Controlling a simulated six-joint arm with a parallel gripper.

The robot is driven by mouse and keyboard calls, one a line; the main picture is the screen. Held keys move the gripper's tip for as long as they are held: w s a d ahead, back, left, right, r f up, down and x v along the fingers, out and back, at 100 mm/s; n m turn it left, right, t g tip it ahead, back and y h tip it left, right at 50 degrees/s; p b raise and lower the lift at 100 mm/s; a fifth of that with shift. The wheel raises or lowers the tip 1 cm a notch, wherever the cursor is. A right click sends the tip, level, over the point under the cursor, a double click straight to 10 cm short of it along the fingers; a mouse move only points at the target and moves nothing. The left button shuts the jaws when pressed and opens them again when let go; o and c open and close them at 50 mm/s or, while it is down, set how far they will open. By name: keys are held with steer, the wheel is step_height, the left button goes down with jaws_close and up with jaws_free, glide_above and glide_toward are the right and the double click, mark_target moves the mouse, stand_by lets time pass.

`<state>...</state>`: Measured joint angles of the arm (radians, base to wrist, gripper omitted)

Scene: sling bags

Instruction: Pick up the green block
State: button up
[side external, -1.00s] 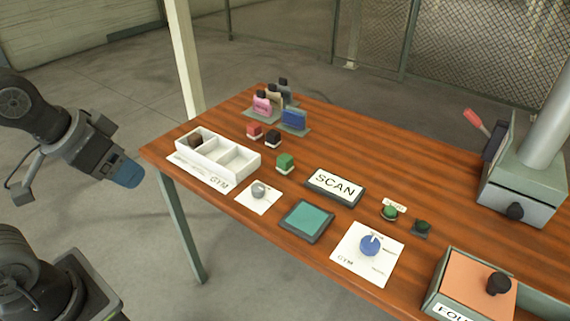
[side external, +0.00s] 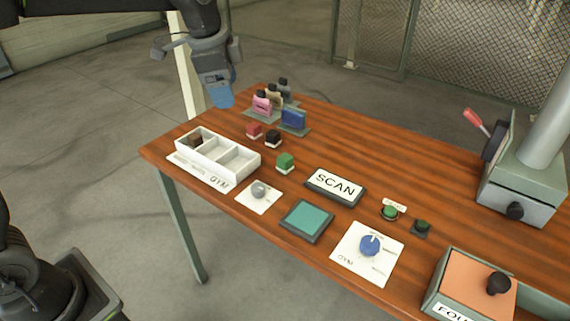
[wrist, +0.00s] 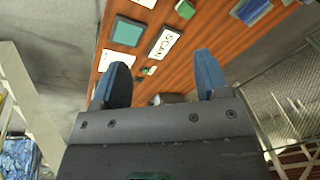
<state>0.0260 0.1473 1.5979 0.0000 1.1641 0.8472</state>
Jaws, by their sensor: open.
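The green block (side external: 285,160) sits on the wooden table between the white tray and the SCAN sign, with a pale base under it. It also shows at the top edge of the wrist view (wrist: 185,9). My gripper (side external: 221,101) is in the air above the table's far left side, behind and to the left of the block and well apart from it. In the wrist view its two blue fingers (wrist: 160,70) are spread with nothing between them.
A white tray (side external: 244,171) with compartments holds a dark brown block (side external: 195,140). A red block (side external: 254,131) and a black block (side external: 273,138) stand behind the green block. Small bags (side external: 293,119) stand farther back. The SCAN sign (side external: 335,186) is to the right.

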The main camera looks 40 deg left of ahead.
steer(key=w+f+m+g, duration=0.1)
steer(key=w+f+m, duration=0.4)
steer(key=w, duration=0.5)
steer(key=m+g, duration=0.2)
steer(key=m, duration=0.2)
glide_above(285, 157)
step_height(285, 157, down, 10)
step_height(285, 157, down, 14)
steer(key=shift+f, duration=0.1)
steer(key=shift+c, duration=0.5)
steer(key=c, duration=0.9)
